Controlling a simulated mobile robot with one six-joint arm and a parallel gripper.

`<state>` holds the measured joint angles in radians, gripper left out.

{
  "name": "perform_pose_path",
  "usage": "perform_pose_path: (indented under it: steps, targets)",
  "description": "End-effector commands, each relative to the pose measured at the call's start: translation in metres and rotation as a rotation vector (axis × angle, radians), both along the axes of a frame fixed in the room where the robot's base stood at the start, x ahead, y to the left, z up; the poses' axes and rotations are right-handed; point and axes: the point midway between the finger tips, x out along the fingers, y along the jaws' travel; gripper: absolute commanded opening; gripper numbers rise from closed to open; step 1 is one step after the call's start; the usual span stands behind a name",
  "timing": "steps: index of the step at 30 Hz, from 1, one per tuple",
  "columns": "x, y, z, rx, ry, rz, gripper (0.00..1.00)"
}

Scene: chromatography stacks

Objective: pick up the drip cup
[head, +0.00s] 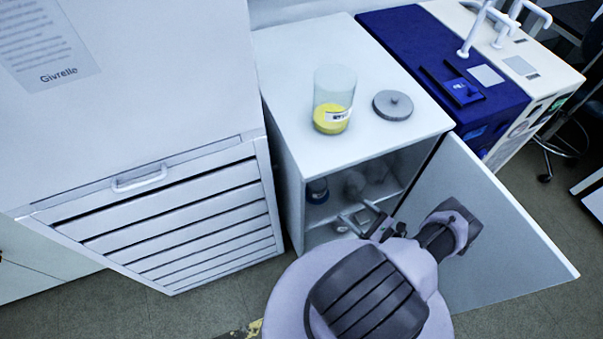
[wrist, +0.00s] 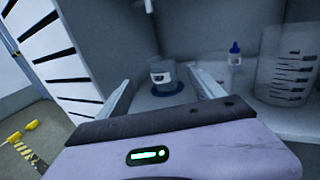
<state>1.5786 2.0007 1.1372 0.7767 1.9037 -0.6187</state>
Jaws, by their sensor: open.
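A small grey cup with a pale label and a dark blue round base, which looks like the drip cup (wrist: 163,73), stands upright on the cabinet shelf in the wrist view. In the head view it seems to be the dark, blue-marked shape (head: 317,191) inside the open cabinet, partly in shadow. My gripper (wrist: 160,80) is open and empty. In the wrist view its two fingers frame the cup, which stands beyond them; I see no contact. In the head view my gripper (head: 361,214) is at the cabinet opening, right of the cup.
A clear graduated beaker (wrist: 287,66) and a small blue-capped bottle (wrist: 235,54) stand right of the cup. The cabinet door (head: 500,240) is open on the right. On the cabinet top are a jar with yellow contents (head: 331,118) and a grey lid (head: 393,104).

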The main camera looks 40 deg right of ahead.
Motion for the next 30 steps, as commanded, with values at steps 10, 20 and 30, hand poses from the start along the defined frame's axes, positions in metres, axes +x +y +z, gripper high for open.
perform_pose_path:
  steps: [10, 20, 30]
  targets:
    - [0.075, 0.016, -0.008, 0.011, -0.004, -0.013, 0.78]
    - [0.123, 0.023, -0.008, 0.011, -0.004, -0.016, 0.78]
    - [0.170, 0.027, -0.009, 0.011, -0.004, -0.018, 0.78]
